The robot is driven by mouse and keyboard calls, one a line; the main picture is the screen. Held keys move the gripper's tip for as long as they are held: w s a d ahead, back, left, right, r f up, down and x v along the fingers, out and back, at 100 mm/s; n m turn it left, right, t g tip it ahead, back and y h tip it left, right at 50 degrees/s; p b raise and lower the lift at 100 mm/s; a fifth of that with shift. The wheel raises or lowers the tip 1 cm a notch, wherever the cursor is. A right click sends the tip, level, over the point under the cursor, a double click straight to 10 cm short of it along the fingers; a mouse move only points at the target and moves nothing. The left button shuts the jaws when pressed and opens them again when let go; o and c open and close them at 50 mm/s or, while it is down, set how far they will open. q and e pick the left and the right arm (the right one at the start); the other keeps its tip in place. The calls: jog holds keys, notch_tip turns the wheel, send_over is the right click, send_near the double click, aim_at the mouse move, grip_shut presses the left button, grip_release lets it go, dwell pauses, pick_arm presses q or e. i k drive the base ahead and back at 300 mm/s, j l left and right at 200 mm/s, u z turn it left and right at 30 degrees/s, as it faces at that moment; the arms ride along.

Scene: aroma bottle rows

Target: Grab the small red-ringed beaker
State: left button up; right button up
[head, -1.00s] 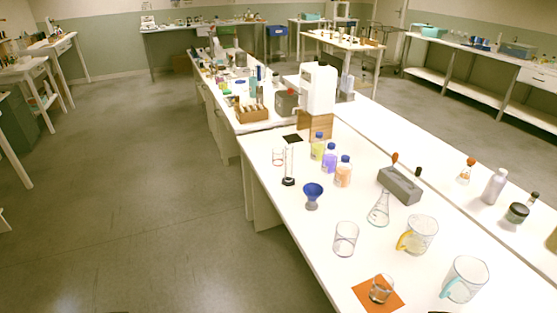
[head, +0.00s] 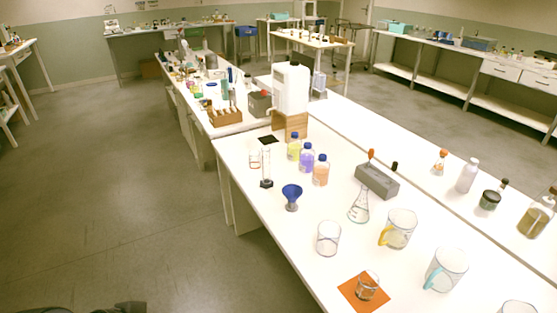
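A small clear beaker (head: 254,159) with a reddish ring stands at the far left of the near white bench, behind the dark-based glass cylinder (head: 266,168). A larger clear beaker (head: 328,238) stands nearer the front edge. Another small glass beaker (head: 367,285) stands on an orange mat (head: 350,294); its ring colour is hard to tell against the mat. A dark part that looks like my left gripper (head: 130,307) just enters at the bottom left, off the bench and far from the beakers; its fingers are not clear. My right gripper is out of view.
A blue funnel (head: 291,196), capped bottles (head: 307,158), a flask (head: 359,206), a grey block (head: 377,181) and mugs with yellow (head: 398,229) and blue (head: 446,270) handles crowd the bench (head: 255,205). Open floor (head: 130,210) lies to the left.

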aim_at(255, 160)
jog(key=i+j+z, duration=0.65)
jog(key=j, duration=0.35)
jog(key=i+j, duration=0.2)
jog(key=j, duration=0.15)
jog(key=i+j, duration=0.15)
jog(key=j, duration=0.2)
jog(key=i+j+z, duration=0.1)
jog(key=j, duration=0.25)
jog(key=i+j, duration=0.45)
jog(key=j, duration=0.3)
jog(key=i+j, duration=0.15)
jog(key=j, duration=0.2)
jog(key=i+j+z, duration=0.1)
jog(key=j, duration=0.3)
jog(key=i+j, duration=0.25)
jog(key=j, duration=0.1)
